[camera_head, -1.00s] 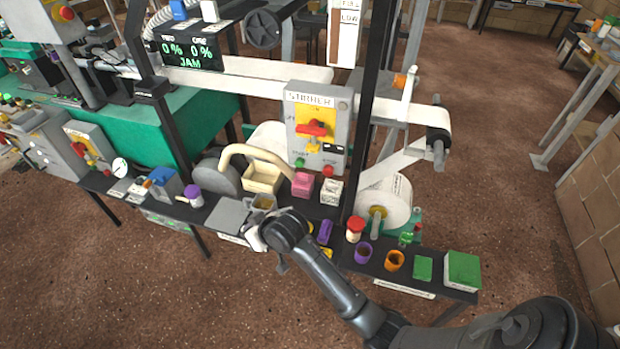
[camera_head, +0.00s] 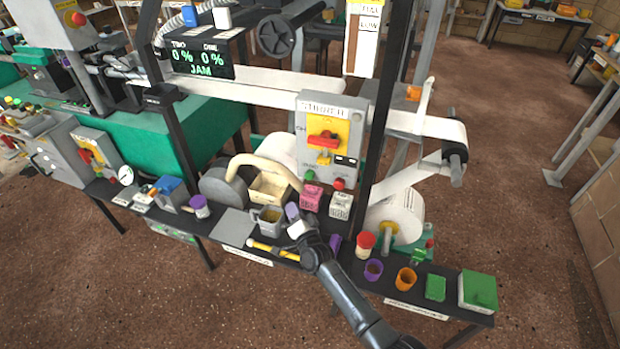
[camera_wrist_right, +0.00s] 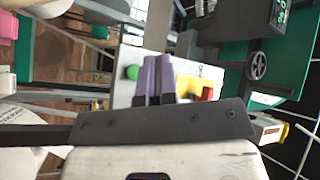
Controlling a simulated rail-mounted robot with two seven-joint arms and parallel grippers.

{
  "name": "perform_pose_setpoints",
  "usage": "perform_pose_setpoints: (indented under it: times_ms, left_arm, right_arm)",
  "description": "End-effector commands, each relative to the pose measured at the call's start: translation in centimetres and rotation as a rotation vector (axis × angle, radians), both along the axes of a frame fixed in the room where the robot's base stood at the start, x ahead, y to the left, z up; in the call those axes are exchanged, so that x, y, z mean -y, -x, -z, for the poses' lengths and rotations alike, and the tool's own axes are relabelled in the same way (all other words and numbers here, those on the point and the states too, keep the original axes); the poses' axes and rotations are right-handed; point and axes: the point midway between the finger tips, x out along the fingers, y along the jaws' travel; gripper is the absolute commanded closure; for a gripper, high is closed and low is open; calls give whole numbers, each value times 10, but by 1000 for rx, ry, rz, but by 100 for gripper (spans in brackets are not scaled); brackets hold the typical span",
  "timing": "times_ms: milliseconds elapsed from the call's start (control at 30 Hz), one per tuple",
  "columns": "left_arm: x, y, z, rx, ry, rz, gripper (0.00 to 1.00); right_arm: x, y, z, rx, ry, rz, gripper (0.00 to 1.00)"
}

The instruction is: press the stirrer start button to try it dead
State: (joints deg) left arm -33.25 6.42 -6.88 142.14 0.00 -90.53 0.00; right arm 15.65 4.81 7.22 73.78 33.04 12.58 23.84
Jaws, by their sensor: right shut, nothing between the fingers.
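The grey stirrer panel (camera_head: 357,115) stands upright behind the bench, with a red handle (camera_head: 323,137) on a yellow plate. Below it are a green button (camera_head: 309,175) at the left and a red button (camera_head: 338,183) at the right. My right gripper (camera_head: 292,211) is shut and empty, below and in front of the green button and apart from it. In the right wrist view its purple fingers (camera_wrist_right: 154,78) are together, pointing at the panel, with the green button (camera_wrist_right: 132,72) just left of them. My left gripper is not in view.
Close by the right gripper are a grey mug (camera_head: 267,220), a cream bin (camera_head: 268,187), a pink block (camera_head: 312,197) and a white block (camera_head: 341,205). A yellow-handled tool (camera_head: 272,249) lies at the bench's front edge. A black post (camera_head: 377,125) stands right of the panel.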

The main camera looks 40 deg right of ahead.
Motion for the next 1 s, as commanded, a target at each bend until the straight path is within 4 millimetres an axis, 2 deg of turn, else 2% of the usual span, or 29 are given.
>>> perform_pose_setpoints:
  times_ms: [133,667,1000]
  left_arm:
    - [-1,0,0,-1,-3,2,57]
    - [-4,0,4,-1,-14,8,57]
    - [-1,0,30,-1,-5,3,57]
  right_arm:
    - [4,3,-7,53,-27,18,100]
    - [6,0,-6,55,-42,13,100]
    - [38,-18,-2,55,-39,12,100]
